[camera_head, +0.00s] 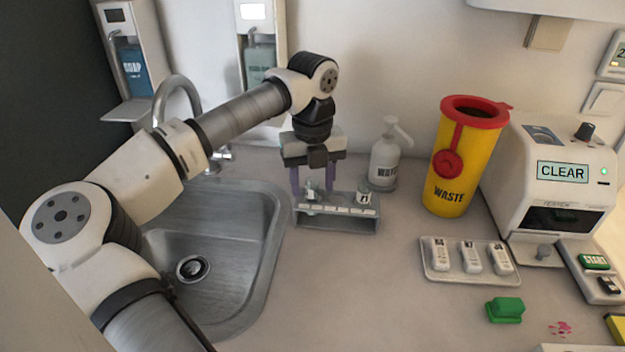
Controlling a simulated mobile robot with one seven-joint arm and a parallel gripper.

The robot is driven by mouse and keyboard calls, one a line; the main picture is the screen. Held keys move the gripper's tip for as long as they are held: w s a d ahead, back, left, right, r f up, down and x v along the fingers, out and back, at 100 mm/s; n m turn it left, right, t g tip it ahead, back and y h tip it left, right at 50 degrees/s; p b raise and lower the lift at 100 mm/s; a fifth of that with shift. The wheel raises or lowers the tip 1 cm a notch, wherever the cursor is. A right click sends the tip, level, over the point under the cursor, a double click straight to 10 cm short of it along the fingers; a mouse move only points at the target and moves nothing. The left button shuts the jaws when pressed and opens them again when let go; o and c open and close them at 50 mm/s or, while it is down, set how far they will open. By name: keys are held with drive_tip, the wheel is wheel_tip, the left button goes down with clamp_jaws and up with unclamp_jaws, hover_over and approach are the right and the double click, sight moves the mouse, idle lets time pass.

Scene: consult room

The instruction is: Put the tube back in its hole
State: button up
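A grey rack (345,224) with a row of labelled holes stands on the counter right of the sink. A small clear tube (311,193) is at the rack's left end, between my gripper's fingers. I cannot tell whether its lower end sits in a hole. A second tube or vial with a dark-lettered label (366,196) stands at the rack's right end. My gripper (312,188) points down over the left part of the rack. Its two purple fingers are apart, with a visible gap beside the tube.
A steel sink (262,225) lies left of the rack. A white pump bottle (384,162) stands behind its right end. Farther right are a yellow waste bin (464,150), a tray (468,278) with three white pieces, a green block (505,309) and a machine reading CLEAR (530,140).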

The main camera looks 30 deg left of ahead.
drive_tip(key=shift+r, duration=0.1)
wheel_tip(320, 180, up, 14)
drive_tip(key=p, duration=0.8)
drive_tip(key=shift+f, duration=0.2)
